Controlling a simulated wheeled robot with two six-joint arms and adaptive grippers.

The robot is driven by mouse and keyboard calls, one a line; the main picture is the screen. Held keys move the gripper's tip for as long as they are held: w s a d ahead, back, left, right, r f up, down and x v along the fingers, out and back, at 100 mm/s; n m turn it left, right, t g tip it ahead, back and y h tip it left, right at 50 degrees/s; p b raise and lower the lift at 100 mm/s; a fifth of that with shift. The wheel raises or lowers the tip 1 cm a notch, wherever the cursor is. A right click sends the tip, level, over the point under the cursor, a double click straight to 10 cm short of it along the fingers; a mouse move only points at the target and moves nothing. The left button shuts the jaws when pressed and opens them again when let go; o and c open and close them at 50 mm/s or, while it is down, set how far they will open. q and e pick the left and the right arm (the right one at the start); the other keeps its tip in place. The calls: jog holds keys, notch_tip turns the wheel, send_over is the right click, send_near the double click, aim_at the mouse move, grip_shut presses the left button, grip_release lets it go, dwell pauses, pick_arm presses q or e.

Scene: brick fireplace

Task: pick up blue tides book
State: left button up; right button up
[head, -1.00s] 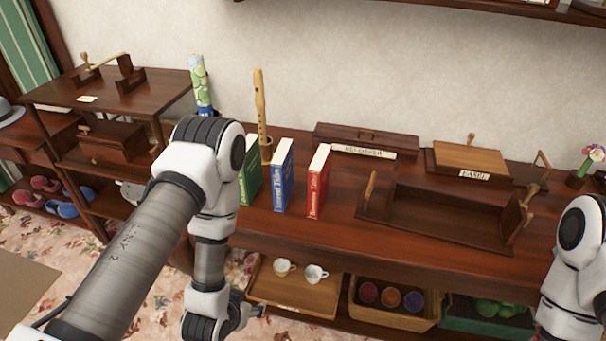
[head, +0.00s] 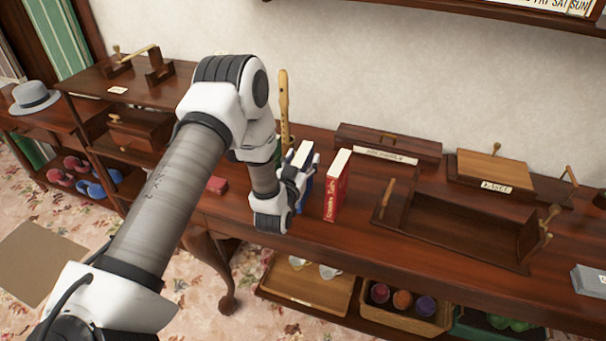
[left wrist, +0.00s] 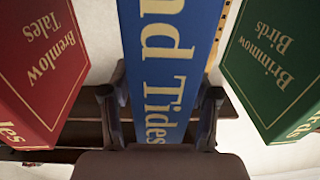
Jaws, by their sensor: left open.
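The blue tides book (head: 306,190) stands upright on the long wooden shelf, partly hidden by my left gripper (head: 298,174). In the left wrist view the blue book (left wrist: 168,50) has its spine toward me, with "Tides" readable. There the two fingers of my left gripper (left wrist: 160,98) are open, one on each side of the spine. I cannot tell whether they touch it. My right gripper is not in view.
A red book (head: 337,185) stands just right of the blue one; the green book (left wrist: 272,65) stands on its other side, mostly hidden by my arm in the head view. A wooden recorder (head: 284,105) stands behind. An open wooden tray (head: 455,225) lies farther right.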

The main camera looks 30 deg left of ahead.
pick_arm(q)
grip_shut()
jog(key=shift+w, duration=0.1)
